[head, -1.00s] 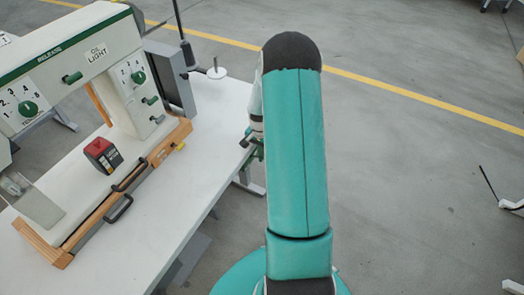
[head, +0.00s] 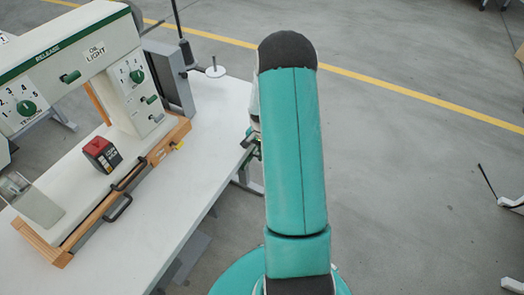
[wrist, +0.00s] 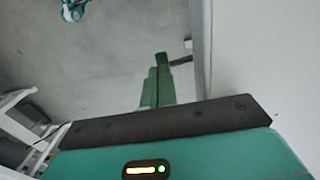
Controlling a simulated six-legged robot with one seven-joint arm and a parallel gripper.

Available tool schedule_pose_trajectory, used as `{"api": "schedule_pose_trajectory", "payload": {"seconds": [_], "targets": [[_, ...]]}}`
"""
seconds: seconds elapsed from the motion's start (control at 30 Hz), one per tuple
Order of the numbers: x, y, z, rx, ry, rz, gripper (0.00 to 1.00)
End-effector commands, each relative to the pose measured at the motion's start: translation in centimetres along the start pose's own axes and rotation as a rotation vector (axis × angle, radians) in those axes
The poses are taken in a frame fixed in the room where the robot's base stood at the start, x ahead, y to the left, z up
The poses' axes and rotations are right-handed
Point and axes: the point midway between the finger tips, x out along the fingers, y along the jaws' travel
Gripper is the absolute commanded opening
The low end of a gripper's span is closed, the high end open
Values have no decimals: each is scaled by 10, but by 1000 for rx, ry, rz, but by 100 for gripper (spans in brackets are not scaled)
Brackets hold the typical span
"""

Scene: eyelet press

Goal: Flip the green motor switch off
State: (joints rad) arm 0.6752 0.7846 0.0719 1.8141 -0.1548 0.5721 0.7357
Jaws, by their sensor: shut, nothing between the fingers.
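The white machine (head: 105,55) with green trim stands on the white table at the left of the head view. It carries several green controls: a lever (head: 70,76) beside the word RELEASE, two round dials (head: 27,107) (head: 137,76), and small levers (head: 151,99) on its right column. I cannot tell which is the motor switch; no motor label is readable. My gripper (wrist: 160,66) shows in the wrist view with its green fingers together and empty, beside a pale upright surface. A dark bar (wrist: 181,61) is close to the fingertips. In the head view my arm mostly hides the gripper at the table's right edge.
The white table (head: 165,210) has clear room right of the machine. A red and black block (head: 102,154) sits on the machine bed, and a black handle (head: 119,208) juts from its front. A spool stand (head: 214,71) is at the back. Grey floor is open to the right.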

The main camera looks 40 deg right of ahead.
Motion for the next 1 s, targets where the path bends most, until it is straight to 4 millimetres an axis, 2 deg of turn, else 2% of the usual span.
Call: {"api": "schedule_pose_trajectory", "payload": {"seconds": [0.07, 0.5, 1.0], "targets": [[2, 1, 0, 1, -1, -1, 0], [10, 10, -1, 10, -2, -284, 0], [22, 12, 0, 0, 0, -409, 0]]}}
